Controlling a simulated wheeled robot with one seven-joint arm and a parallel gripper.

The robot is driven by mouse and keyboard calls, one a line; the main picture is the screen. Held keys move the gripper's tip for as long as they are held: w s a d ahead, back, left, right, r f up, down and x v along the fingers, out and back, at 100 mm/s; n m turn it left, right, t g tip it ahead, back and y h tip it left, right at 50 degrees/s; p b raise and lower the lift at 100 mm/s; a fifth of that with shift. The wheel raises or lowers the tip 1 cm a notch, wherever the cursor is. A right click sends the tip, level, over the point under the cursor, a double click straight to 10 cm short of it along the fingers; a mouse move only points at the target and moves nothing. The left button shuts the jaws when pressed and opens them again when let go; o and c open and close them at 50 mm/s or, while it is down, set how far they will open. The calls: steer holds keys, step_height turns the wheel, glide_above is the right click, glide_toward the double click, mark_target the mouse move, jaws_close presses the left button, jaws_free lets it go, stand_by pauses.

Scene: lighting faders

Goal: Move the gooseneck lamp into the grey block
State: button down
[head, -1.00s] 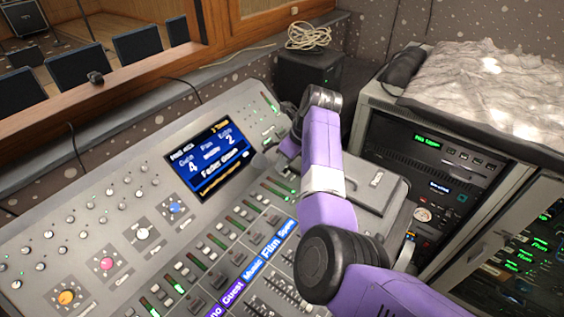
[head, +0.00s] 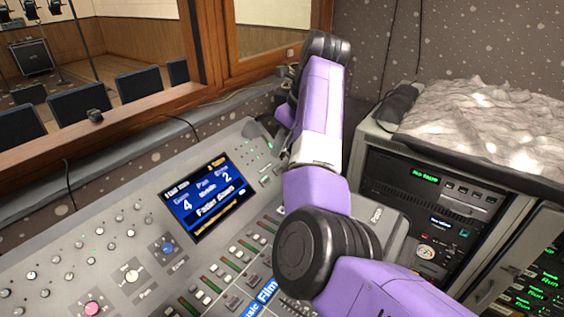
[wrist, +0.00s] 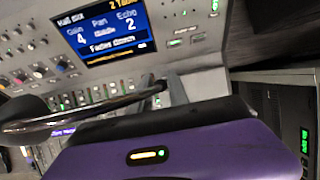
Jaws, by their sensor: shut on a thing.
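In the wrist view my gripper (wrist: 166,86) is shut on a dark, shiny, curved tube, which I take to be the gooseneck lamp (wrist: 85,118). The tube runs left from the fingers, above the mixing console, to a dark rounded end at the picture's left edge. In the head view my purple arm reaches over the console's right side toward the window ledge. It hides most of the gripper and the lamp there. A grey box-like part with a label (head: 390,232) shows right of my arm; I cannot tell whether it is the grey block.
The console (head: 110,262) has a lit screen (head: 208,195), knobs and faders below my arm. A wooden window frame (head: 150,105) stands behind. An equipment rack (head: 435,205) with a crumpled light cover on top (head: 490,125) stands close on the right.

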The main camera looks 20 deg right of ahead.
steer(key=shift+r, duration=0.9)
steer(key=shift+r+p, duration=1.25)
steer(key=shift+p, duration=0.25)
